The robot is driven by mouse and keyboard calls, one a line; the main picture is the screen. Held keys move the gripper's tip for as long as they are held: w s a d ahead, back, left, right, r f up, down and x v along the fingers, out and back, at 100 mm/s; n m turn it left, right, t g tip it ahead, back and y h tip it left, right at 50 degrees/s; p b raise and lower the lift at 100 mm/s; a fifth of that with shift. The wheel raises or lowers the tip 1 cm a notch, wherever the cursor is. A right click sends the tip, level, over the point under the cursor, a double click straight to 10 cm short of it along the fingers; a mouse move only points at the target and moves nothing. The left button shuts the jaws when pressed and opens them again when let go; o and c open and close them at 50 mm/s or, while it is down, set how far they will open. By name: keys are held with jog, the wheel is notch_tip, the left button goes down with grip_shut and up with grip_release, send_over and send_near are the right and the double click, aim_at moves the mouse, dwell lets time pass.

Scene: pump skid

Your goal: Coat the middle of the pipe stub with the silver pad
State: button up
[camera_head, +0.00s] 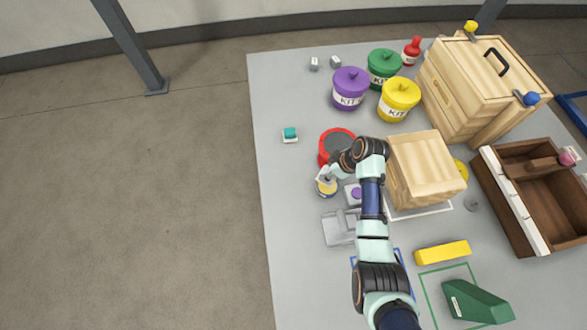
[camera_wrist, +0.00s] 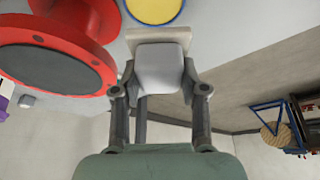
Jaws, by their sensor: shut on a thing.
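The red pipe stub (camera_head: 326,148) with its dark round end face stands on the grey table, just behind my gripper (camera_head: 327,176) in the head view. In the wrist view the stub's red flange and dark face (camera_wrist: 45,68) fill the upper left. My gripper (camera_wrist: 160,82) is shut on the silver pad (camera_wrist: 160,68), a grey block with a pale beige backing. The pad is apart from the stub in the wrist view. A round dish with yellow inside (camera_head: 326,189) is close by my gripper; it also shows at the top of the wrist view (camera_wrist: 154,9).
A teal-topped block (camera_head: 290,133) lies left of the stub, and a purple-topped block (camera_head: 356,194) lies right of my gripper. A grey fixture (camera_head: 338,229) is in front. A wooden crate (camera_head: 427,168) stands right of my arm. Purple (camera_head: 350,85), green and yellow kit tins stand behind.

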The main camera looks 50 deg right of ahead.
jog(key=shift+s+d, duration=0.35)
jog(key=shift+s, duration=0.1)
notch_tip(320, 180, down, 6)
jog(key=b, duration=0.6)
jog(key=shift+b, duration=0.4)
jog(key=shift+f, duration=0.7)
dwell(1.6)
jog(key=shift+r, duration=0.1)
notch_tip(320, 180, up, 7)
jog(key=p, duration=0.7)
jog(key=shift+r+p, duration=0.15)
jog(key=shift+p, duration=0.2)
